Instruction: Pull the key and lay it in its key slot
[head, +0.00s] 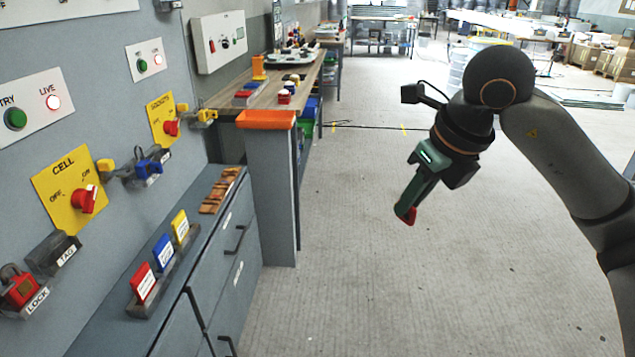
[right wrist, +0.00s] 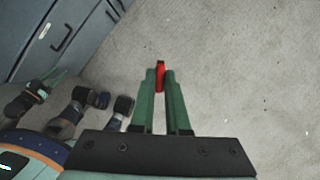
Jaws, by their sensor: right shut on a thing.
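My right gripper (head: 406,211) is at the centre right of the head view, pointing down and to the left over open floor. It is shut on a small red piece, which I take to be the key (head: 410,217). The red piece also shows between the green fingertips in the right wrist view (right wrist: 160,76); its shape is mostly hidden by the fingers. The grey wall panel at left has a yellow CELL switch plate (head: 62,184) with a red knob (head: 84,199). I cannot tell which place is the key slot.
A grey cabinet (head: 236,255) under the panel bears a rack with red, blue and yellow cards (head: 164,252) and a brown slotted block (head: 220,190). A red padlock (head: 20,288) sits at lower left. A post with an orange top (head: 265,119) stands beyond. The floor around the gripper is clear.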

